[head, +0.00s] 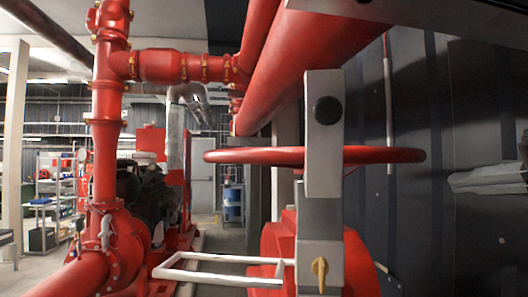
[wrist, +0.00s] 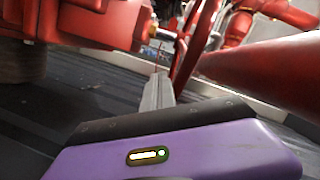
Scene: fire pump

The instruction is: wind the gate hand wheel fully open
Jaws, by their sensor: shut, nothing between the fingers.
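The red hand wheel (head: 250,155) is seen nearly edge-on in the head view, lying about level. A grey upright block hides its middle. In the wrist view the wheel's rim (wrist: 192,50) is a narrow steep red ring, beside a red housing (wrist: 75,25) with a brass-coloured fitting. My gripper (wrist: 160,82) shows in the wrist view as a purple body with closed grey fingers pointing toward the lower end of the rim. The fingers hold nothing. I cannot tell whether they touch the rim.
A large red pipe (head: 320,60) runs overhead close to the wheel. A red pump and pipework (head: 108,150) stand at left. A white tubular frame (head: 220,275) is low in front. A dark panelled wall (head: 420,110) closes the right side. Open floor shows at the far left.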

